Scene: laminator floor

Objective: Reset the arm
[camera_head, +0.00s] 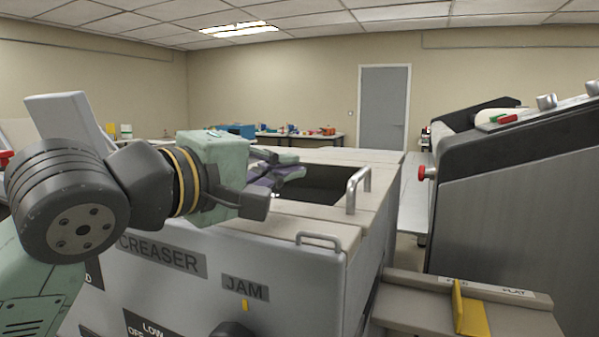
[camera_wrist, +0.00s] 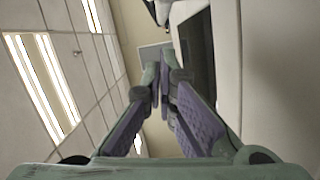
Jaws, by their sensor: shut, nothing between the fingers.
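My arm comes in from the left in the head view, its wrist bent over the top of the grey creaser machine (camera_head: 230,285). My gripper (camera_head: 295,172) points away over the machine's top, close to the dark opening there; its fingers are partly hidden behind its green body. In the wrist view my gripper (camera_wrist: 163,75) shows two purple-padded fingers with their tips together and nothing between them.
The creaser has a dark open well (camera_head: 335,185) and two metal handles (camera_head: 358,188) on top. A grey machine with a red knob (camera_head: 422,173) stands at the right. A ledge with a yellow lever (camera_head: 468,308) is at lower right. A door (camera_head: 384,108) and a table with items are at the back.

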